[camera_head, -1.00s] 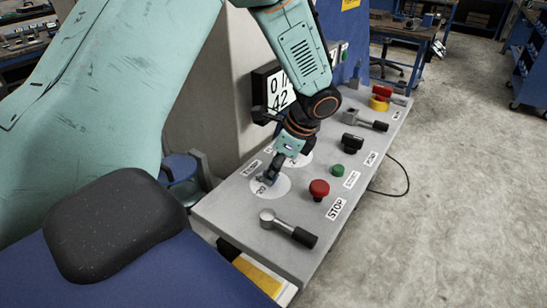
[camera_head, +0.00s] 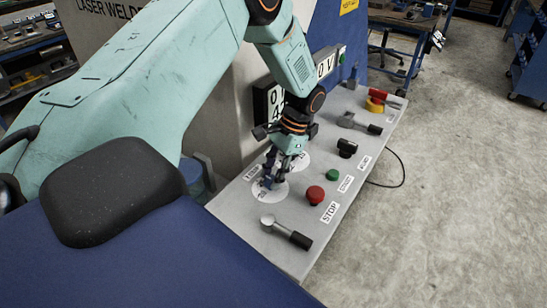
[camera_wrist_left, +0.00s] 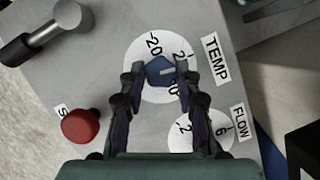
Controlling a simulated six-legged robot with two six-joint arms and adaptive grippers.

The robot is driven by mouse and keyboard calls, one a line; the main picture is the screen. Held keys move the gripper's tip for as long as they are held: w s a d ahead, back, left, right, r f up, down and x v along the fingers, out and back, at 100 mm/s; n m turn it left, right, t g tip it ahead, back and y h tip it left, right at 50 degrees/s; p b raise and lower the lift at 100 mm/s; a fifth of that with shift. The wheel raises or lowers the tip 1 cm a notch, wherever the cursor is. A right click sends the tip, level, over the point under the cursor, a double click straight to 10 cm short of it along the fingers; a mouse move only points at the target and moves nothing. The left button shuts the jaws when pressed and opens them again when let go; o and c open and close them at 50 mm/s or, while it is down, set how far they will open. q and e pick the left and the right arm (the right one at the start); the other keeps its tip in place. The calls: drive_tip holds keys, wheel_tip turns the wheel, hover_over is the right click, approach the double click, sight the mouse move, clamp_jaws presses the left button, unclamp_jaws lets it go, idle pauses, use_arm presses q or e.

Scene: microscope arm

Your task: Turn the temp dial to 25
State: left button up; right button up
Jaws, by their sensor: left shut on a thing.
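The TEMP dial is a white disc with a dark blue knob (camera_wrist_left: 158,70) in the wrist view, beside the TEMP label (camera_wrist_left: 215,60). The disc (camera_head: 283,190) also shows in the head view, at the near left of the grey panel. My left gripper (camera_wrist_left: 158,78) is shut on the knob, one finger on each side. It comes down from above in the head view (camera_head: 270,172). A light pointer mark on the knob points right in the wrist view, near a partly hidden number starting with 2. My right gripper is not in view.
The FLOW dial (camera_wrist_left: 206,130) is close beside the TEMP dial. A red stop button (camera_head: 315,195), green button (camera_head: 332,175) and black-handled lever (camera_head: 287,233) stand on the panel (camera_head: 290,260). A display (camera_head: 268,102) stands behind my wrist. Open floor lies right.

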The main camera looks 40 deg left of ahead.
use_arm(q)
drive_tip(key=shift+s+f+n, duration=0.1)
drive_tip(key=shift+s+n, duration=0.1)
drive_tip(key=shift+n, duration=0.4)
drive_tip(key=shift+f+h, duration=0.1)
drive_tip(key=shift+h, duration=0.2)
drive_tip(key=o, duration=1.1)
drive_tip(key=shift+w+a, duration=0.1)
drive_tip(key=shift+o, duration=0.2)
drive_tip(key=v, duration=1.2)
drive_tip(key=shift+w, duration=0.2)
